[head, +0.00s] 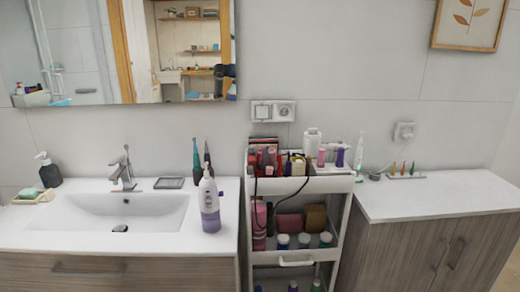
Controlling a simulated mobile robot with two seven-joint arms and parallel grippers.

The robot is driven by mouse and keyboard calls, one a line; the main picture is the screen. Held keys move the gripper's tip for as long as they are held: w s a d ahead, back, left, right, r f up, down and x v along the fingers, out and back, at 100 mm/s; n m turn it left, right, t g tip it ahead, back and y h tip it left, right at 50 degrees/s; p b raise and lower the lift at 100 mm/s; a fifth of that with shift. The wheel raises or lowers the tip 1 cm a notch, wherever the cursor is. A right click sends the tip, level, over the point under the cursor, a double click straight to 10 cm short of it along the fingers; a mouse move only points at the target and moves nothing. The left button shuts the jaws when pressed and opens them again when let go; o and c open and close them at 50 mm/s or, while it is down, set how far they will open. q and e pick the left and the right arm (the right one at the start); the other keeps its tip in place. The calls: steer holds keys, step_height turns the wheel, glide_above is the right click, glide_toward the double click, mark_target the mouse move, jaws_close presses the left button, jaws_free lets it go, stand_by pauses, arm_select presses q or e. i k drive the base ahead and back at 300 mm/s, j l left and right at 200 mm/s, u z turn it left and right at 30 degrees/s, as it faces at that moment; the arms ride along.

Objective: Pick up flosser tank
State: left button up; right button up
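I cannot tell for sure which thing is the flosser tank. A white container (312,142) stands at the back of the cart's top tier, among other items. A slim white upright device (359,153) stands near the cart's right edge and the right counter; it may be part of a flosser. Neither of my grippers is in view, and nothing in view is being held.
The cart (294,260) stands between the sink counter (165,238) and the right cabinet (455,192). Its tiers are crowded with bottles. A purple-and-white bottle (210,203) stands near the sink counter's right end. The right cabinet top is mostly clear.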

mark_target(211, 223)
steer(key=i+j, duration=0.25)
steer(key=i, duration=0.15)
steer(key=i+j, duration=0.25)
steer(key=i+j+u, duration=0.1)
steer(key=i, duration=0.4)
steer(key=j, duration=0.1)
